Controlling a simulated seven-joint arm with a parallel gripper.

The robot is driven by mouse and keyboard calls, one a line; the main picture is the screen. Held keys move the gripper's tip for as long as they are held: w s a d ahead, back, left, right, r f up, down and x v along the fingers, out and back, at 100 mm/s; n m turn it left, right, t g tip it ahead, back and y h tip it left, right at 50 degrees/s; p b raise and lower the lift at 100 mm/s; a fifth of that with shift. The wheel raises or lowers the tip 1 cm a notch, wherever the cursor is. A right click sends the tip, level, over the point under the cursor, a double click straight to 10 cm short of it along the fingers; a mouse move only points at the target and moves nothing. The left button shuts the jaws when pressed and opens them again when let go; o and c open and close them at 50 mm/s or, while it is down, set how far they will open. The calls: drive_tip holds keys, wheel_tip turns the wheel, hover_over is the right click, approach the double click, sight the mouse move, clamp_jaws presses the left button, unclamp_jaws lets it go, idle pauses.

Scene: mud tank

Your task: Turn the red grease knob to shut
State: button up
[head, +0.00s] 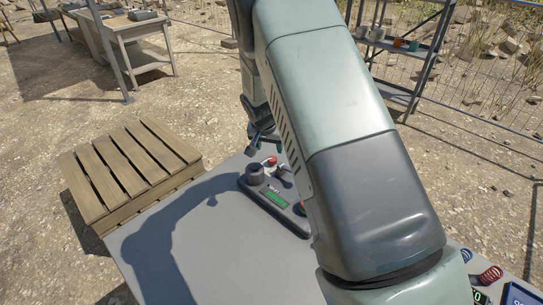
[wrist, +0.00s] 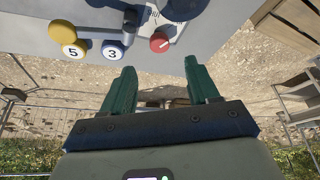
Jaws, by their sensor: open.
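A small red knob (wrist: 159,43) with a pale line on its face shows in the wrist view, on a grey fitting at the edge of the grey table. It lies just beyond my gripper (wrist: 160,66), roughly centred between the two green fingers, which are spread apart with nothing between them. In the head view a red knob (head: 271,160) shows at the far end of a dark panel (head: 264,196). My gripper (head: 262,142) is close above it there, partly hidden by my arm. Whether finger and knob touch cannot be told.
The panel carries a dark round knob (head: 255,173) and a green display (head: 276,199). Balls or caps marked 5 (wrist: 73,51) and 3 (wrist: 112,51) sit left of the red knob in the wrist view. A wooden pallet stack (head: 125,165) stands left of the table (head: 190,250).

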sight(273, 159)
drive_tip(key=x, duration=0.8)
drive_tip(key=shift+f, duration=0.15)
drive_tip(key=c, duration=1)
drive_tip(key=shift+c, duration=0.2)
drive_tip(key=shift+d+n, duration=0.15)
drive_tip(key=shift+n, duration=0.25)
drive_tip(key=n+y, duration=0.1)
drive_tip(key=n, duration=0.1)
drive_tip(key=n+y, duration=0.1)
drive_tip(key=n, duration=0.2)
drive_tip(key=shift+d+y, duration=0.25)
drive_tip(key=shift+y, duration=0.05)
drive_tip(key=n, duration=0.3)
drive_tip(key=n+g+y, duration=0.1)
drive_tip(key=n, duration=0.2)
drive_tip(key=shift+w+d+y, duration=0.1)
drive_tip(key=shift+d+y, duration=0.05)
drive_tip(key=shift+y, duration=0.15)
